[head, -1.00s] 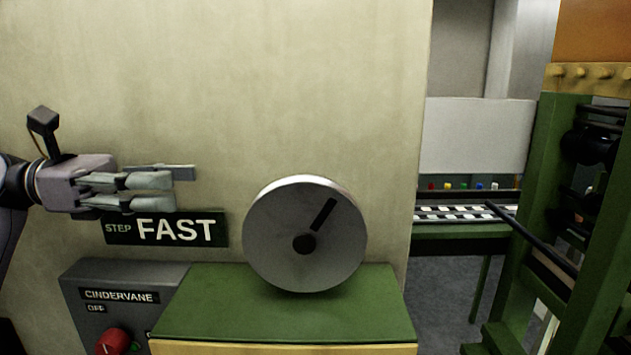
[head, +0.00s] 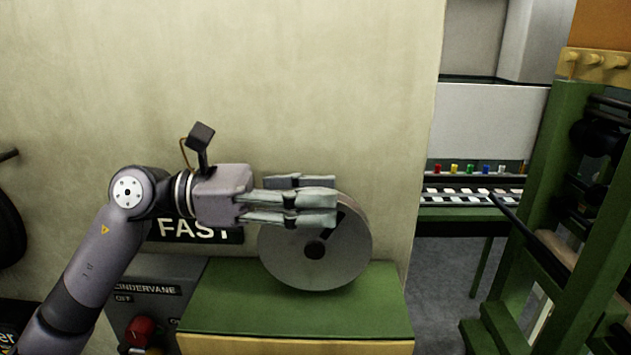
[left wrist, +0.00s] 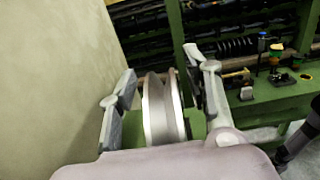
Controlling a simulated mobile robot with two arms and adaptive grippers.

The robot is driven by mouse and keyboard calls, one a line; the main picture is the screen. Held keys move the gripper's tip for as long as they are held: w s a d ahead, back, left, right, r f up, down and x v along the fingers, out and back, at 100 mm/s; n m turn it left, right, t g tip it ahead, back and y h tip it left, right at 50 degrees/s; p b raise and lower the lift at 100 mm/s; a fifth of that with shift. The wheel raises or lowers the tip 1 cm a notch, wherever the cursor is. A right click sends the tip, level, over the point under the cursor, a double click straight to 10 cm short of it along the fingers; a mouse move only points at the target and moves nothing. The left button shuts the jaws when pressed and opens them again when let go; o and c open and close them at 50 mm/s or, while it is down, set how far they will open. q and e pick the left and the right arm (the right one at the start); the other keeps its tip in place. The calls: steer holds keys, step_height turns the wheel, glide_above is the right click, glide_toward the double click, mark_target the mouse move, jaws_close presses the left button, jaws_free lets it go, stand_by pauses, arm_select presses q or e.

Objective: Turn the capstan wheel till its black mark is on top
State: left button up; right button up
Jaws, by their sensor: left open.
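The capstan wheel (head: 310,265) is a grey metal disc with a dark hub, on the wall above a green-topped cabinet. Its black mark (head: 339,217) points up and right from the hub, partly hidden by my fingers. My left gripper (head: 328,200) comes in from the left and overlaps the wheel's upper part. It is open. In the left wrist view the wheel (left wrist: 160,110) shows edge-on between the two spread fingers of the gripper (left wrist: 162,75), with a gap visible on each side. Contact cannot be made out. My right gripper is in neither view.
The green cabinet top (head: 290,315) lies under the wheel. A grey control box with a red knob (head: 140,328) stands left of it, below a FAST sign (head: 195,230) partly covered by my arm. A green frame (head: 545,200) with a dark bar stands at right.

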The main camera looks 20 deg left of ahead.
arm_select(q)
steer(key=shift+c, duration=0.2)
steer(key=shift+d, duration=0.1)
jaws_close()
stand_by(0.4)
stand_by(0.3)
